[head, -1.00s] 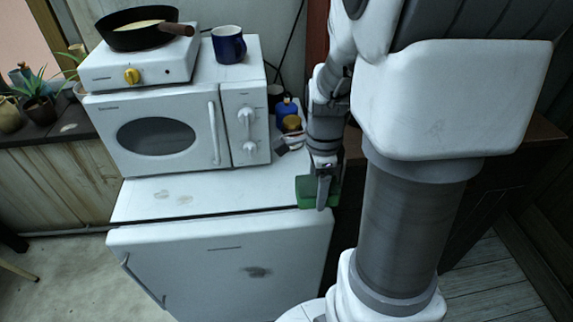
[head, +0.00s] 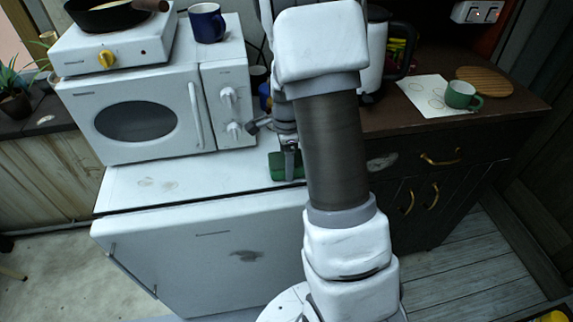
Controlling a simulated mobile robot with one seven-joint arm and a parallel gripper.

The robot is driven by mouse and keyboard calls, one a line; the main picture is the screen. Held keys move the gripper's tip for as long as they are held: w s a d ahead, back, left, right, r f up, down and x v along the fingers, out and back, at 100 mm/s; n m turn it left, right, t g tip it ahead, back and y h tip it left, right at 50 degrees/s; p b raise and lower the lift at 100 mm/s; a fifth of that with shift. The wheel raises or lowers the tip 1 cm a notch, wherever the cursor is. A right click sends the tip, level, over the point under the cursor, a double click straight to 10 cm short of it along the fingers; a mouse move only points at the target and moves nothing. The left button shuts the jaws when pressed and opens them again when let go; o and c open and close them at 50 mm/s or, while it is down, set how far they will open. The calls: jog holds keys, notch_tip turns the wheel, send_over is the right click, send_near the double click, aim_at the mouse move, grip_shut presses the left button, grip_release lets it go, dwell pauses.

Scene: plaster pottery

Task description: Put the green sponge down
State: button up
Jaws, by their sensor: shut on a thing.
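The green sponge (head: 277,167) shows at the right end of the white fridge top (head: 150,187), partly hidden by my gripper and arm. My gripper (head: 289,176) points down and is shut on the sponge. The sponge is over or at the right edge of the fridge top. I cannot tell whether it touches the surface.
A white microwave (head: 135,122) stands behind on the fridge top, with a hot plate (head: 115,48) and a blue mug (head: 207,22) on it. The fridge top's front strip is clear. A dark cabinet (head: 440,165) to the right carries a green mug (head: 462,95), paper and a round wooden board.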

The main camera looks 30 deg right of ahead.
jog(key=shift+f, duration=0.45)
jog(key=shift+f, duration=0.2)
jog(key=o, duration=1.2)
jog(key=shift+r, duration=0.1)
